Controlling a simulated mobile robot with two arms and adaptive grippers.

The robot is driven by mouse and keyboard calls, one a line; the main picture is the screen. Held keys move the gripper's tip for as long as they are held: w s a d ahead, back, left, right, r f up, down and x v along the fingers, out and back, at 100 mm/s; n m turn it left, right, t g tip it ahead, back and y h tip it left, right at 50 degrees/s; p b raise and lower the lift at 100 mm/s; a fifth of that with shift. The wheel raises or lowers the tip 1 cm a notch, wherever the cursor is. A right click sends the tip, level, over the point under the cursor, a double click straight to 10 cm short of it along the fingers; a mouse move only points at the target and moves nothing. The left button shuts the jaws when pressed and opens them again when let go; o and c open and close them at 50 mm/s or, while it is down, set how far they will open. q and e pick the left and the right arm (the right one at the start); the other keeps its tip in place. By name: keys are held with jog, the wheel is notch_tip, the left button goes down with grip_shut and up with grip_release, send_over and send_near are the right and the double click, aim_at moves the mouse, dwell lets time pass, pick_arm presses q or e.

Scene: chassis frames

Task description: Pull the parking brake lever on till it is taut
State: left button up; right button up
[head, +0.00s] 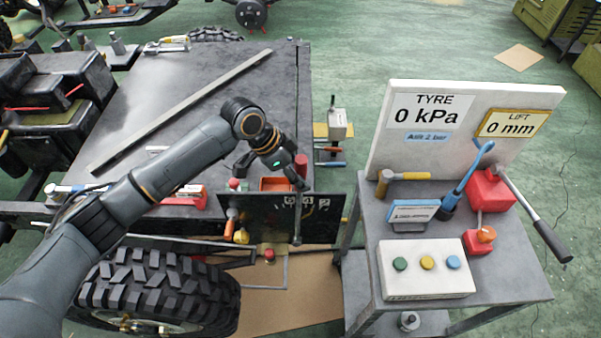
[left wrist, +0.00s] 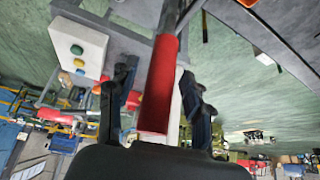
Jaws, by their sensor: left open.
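The parking brake lever has a red grip (head: 301,165) on a grey rod that stands at the dark panel (head: 270,222) beside the chassis frame. In the left wrist view the red grip (left wrist: 160,85) runs up between my two fingers, with the dark rod beyond it. My left gripper (head: 293,178) is at the grip in the head view; its fingers (left wrist: 158,100) are open on either side of it, with gaps visible. The lever's lower end shows near the panel's bottom edge. My right gripper is not in view.
A trolley (head: 355,300) on the right carries a display board (head: 455,150), a button box (head: 425,270) and a red unit with a long handle (head: 530,215). A large tyre (head: 160,290) is below my left arm. Small tools lie on the bench (head: 270,90).

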pick_arm(q)
jog(key=v, duration=1.1)
jog(key=shift+a, duration=0.15)
jog(key=shift+w, duration=0.1)
